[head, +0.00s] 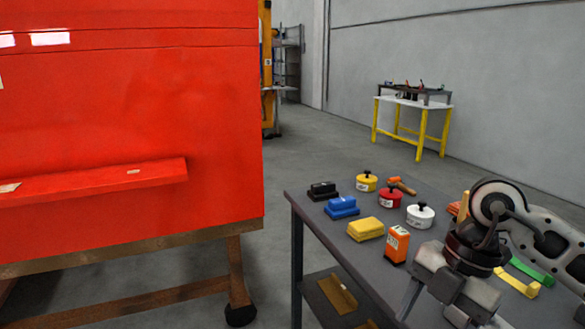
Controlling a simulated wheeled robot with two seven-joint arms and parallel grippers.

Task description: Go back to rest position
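My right arm comes in from the right edge in the head view. Its gripper (440,312) points down over the near right part of the grey table (330,232). The two fingers look spread apart, with table surface showing between them and nothing visible held. The lower ends of the fingers are close to or cut off by the bottom edge of the picture. My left arm and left gripper are not in view.
On the table stand an orange box (396,245), yellow (366,229), blue (342,207) and black (322,190) blocks, and yellow (366,182), red (390,197) and white (420,215) round knobbed pieces. Open floor lies behind.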

